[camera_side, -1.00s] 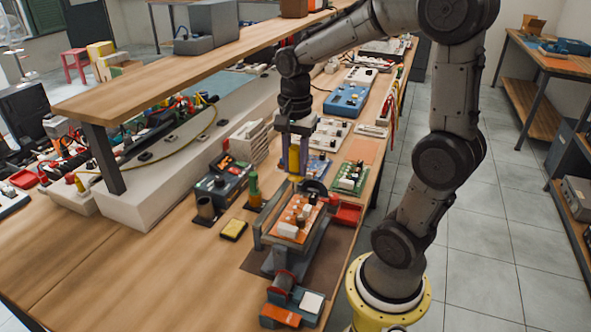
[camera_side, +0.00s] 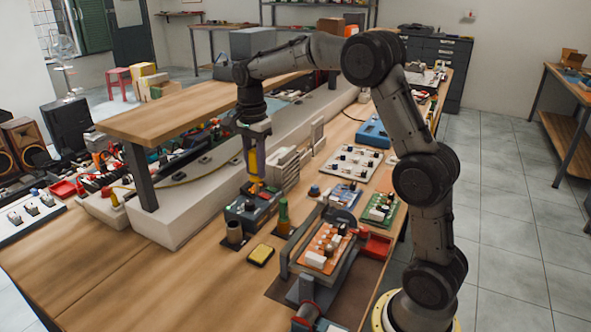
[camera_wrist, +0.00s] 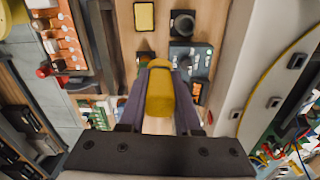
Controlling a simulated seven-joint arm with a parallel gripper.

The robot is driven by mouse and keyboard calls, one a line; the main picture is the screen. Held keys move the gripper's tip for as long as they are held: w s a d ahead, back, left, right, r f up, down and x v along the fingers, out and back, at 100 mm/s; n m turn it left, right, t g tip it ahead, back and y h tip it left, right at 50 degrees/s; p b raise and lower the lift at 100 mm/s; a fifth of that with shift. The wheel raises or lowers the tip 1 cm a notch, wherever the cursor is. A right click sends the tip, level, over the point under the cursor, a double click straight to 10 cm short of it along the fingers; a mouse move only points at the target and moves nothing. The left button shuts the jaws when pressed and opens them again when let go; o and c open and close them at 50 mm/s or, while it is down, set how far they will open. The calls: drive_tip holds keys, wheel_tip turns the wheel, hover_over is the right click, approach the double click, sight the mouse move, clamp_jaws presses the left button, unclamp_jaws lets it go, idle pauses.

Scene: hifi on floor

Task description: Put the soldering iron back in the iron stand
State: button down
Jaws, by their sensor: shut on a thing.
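My gripper (camera_side: 252,174) is shut on the yellow handle of the soldering iron (camera_side: 253,160), above the workbench near the soldering station. The iron hangs roughly upright; its tip is hard to make out against the station. In the wrist view the yellow handle (camera_wrist: 160,96) sits between my two dark fingers, hiding what is beneath. The iron stand appears to be the dark open cup (camera_side: 234,232) on a flat base, left of and nearer the camera than the iron. The cup (camera_wrist: 182,23) shows beyond the fingertips in the wrist view, apart from the iron.
The soldering station (camera_side: 248,216) stands below my gripper. A green-handled tool (camera_side: 283,214) stands upright beside it. A yellow sponge (camera_side: 260,254) lies in front. A board holder with an orange board (camera_side: 325,248) is to the right. A raised shelf (camera_side: 180,112) stands left. Bare wood lies front left.

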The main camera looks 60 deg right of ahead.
drive_tip(key=shift+n, duration=0.6)
drive_tip(key=shift+w+a+f, duration=0.7)
drive_tip(key=shift+w+f, duration=0.25)
drive_tip(key=shift+f, duration=1.2)
drive_tip(key=shift+w+a+f, duration=0.75)
drive_tip(key=shift+w+f, duration=0.2)
drive_tip(key=shift+f, duration=1.25)
drive_tip(key=shift+w+a+f, duration=0.7)
drive_tip(key=shift+w+f, duration=0.25)
drive_tip(key=shift+f, duration=1.2)
unclamp_jaws()
wheel_tip(320, 180, up, 7)
